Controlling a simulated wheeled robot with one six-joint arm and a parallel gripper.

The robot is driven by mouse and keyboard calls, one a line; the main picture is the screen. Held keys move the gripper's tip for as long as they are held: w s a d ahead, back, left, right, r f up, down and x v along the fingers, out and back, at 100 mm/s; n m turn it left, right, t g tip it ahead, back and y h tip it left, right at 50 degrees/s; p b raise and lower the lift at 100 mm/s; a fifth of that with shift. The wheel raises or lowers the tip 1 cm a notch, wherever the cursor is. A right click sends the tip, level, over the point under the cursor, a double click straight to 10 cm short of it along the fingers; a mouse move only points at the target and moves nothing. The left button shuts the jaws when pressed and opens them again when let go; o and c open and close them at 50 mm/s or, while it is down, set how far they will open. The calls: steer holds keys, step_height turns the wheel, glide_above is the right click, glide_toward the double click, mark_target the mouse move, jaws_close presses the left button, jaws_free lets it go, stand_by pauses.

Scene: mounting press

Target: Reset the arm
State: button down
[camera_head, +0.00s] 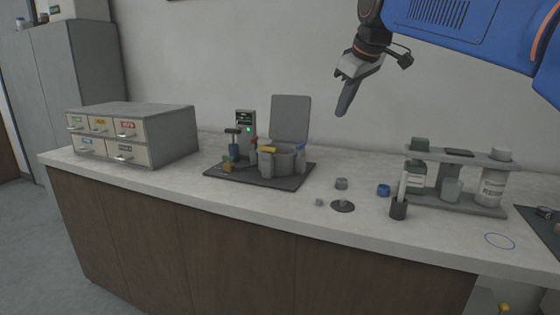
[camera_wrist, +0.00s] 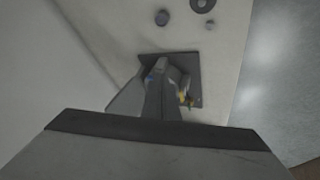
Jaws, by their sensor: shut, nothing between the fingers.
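My gripper (camera_head: 347,98) is raised above the bench, in front of the wall, with its fingers pointing down. Its fingers are together and hold nothing. In the wrist view the shut fingers (camera_wrist: 160,95) cover part of the mounting press. The mounting press (camera_head: 283,160) stands on a dark base plate on the bench, left of and below my gripper. Its grey lid panel (camera_head: 290,118) stands upright behind the round chamber. A control post (camera_head: 246,130) with a green light stands beside it. My gripper touches nothing.
A drawer cabinet (camera_head: 133,137) stands on the bench (camera_head: 330,220) at the left. A bottle rack (camera_head: 460,202) stands at the right, with a black cup (camera_head: 398,209) in front. Small cylinders, one blue (camera_head: 383,190), and a dark disc (camera_head: 342,206) lie between. The air around my gripper is clear.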

steer(key=s+d+f+m, duration=0.3)
steer(key=s+d+f, duration=0.1)
steer(key=s+f, duration=0.7)
steer(key=s+d+f+m+g+h, duration=0.1)
steer(key=s+d+f+m, duration=0.2)
steer(key=s+f, duration=0.9)
steer(key=s+d+f+m, duration=0.3)
steer(key=s+d+f, duration=0.2)
steer(key=s+f, duration=0.6)
step_height(320, 180, down, 2)
steer(key=shift+s+d+f+h, duration=0.15)
steer(key=shift+d+f+h, duration=0.05)
steer(key=shift+d+h, duration=0.2)
